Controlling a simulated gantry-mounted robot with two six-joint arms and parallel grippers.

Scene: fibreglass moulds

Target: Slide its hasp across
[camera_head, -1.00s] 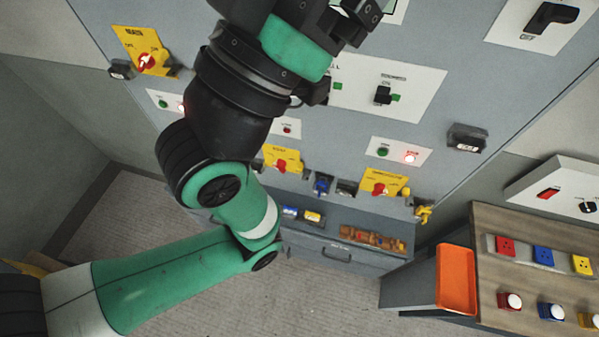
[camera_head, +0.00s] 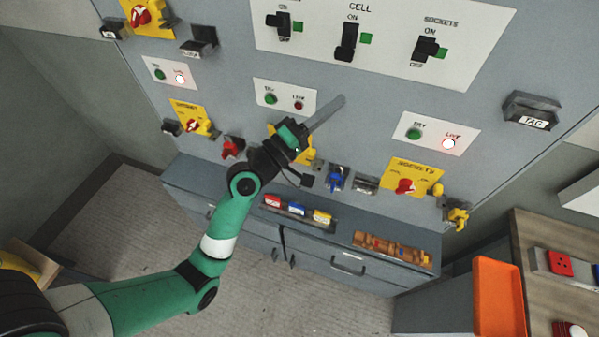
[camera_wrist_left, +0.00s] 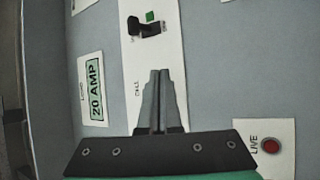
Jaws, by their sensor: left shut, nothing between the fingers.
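My left gripper (camera_head: 338,103) is shut and empty. Its fingers point up and right in front of the grey panel, between the middle lamp plate and the cell switch plate. In the left wrist view its shut fingers (camera_wrist_left: 160,76) point at the cell plate, below a black switch (camera_wrist_left: 145,28). Yellow isolator plates with red rotary knobs line the panel: left (camera_head: 190,118), right (camera_head: 413,177) and upper left (camera_head: 140,14). The middle yellow plate (camera_head: 307,152) is mostly hidden behind my left gripper. Yellow parts beside the knobs may be hasps; I cannot tell their positions. My right gripper is out of view.
A row of black switches includes the cell switch (camera_head: 347,40). Small padlocks, red (camera_head: 232,147) and blue (camera_head: 337,178), hang below the plates. An orange tray (camera_head: 498,297) stands at lower right.

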